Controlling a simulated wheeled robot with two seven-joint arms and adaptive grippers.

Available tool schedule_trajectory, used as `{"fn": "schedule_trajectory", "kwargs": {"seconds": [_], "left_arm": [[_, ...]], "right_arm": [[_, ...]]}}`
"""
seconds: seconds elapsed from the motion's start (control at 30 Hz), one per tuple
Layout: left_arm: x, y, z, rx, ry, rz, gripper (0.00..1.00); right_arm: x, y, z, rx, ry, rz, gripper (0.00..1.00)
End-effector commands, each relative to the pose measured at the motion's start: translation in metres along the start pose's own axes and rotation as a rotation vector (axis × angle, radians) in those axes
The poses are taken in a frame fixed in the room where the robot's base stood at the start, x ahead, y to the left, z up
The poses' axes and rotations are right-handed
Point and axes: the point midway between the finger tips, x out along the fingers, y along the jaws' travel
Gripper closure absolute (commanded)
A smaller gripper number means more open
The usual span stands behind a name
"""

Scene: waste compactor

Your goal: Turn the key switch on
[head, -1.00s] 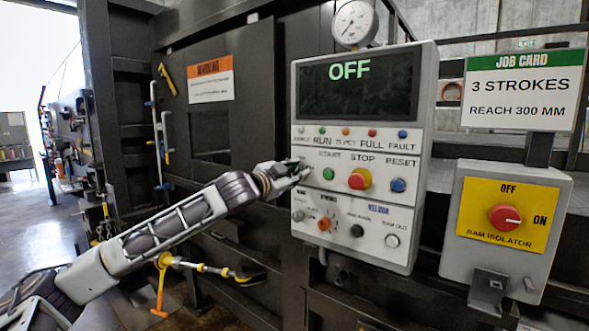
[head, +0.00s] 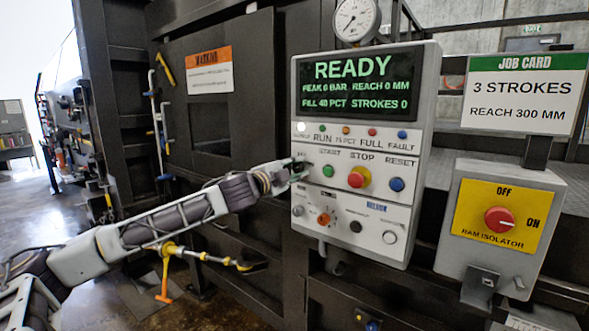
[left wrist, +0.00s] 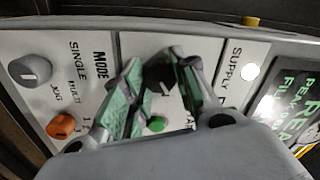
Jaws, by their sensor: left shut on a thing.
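The control panel (head: 378,130) stands right of centre in the head view, its display (head: 358,85) reading READY with lines of figures. My left gripper (head: 301,168) is at the panel's left edge, left of the green start button. In the left wrist view its fingers (left wrist: 160,72) are closed around a small dark key switch (left wrist: 160,88), which is mostly hidden between them. My right gripper is not in view.
Near the gripper are the green start button (head: 328,171), the red stop button (head: 358,177) and the orange knob (head: 323,219). The grey mode knob (left wrist: 30,71) is below the switch. A red ram isolator (head: 499,220) and job card (head: 524,95) stand to the right.

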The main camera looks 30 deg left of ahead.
Motion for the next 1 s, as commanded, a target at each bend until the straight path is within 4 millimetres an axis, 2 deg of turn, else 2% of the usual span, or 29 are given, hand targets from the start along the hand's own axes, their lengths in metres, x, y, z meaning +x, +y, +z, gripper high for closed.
{"fn": "schedule_trajectory", "kwargs": {"seconds": [0.27,0.3,0.43,0.77,1.0], "left_arm": [[-0.0001,0.0008,-0.0005,0.001,0.002,0.001,0.95],[-0.0001,0.0008,-0.0005,0.001,0.001,0.001,0.67],[0.0,0.0007,-0.0003,0.001,0.001,0.001,0.5],[0.0,0.0004,0.0,0.0,0.0,0.0,0.49],[-0.0019,0.0002,0.0014,0.001,-0.002,-0.001,0.49]], "right_arm": [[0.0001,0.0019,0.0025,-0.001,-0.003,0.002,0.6],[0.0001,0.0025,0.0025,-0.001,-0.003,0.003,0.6],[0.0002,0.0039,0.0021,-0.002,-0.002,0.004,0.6],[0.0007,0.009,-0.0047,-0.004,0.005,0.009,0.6],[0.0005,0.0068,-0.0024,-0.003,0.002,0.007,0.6]]}}
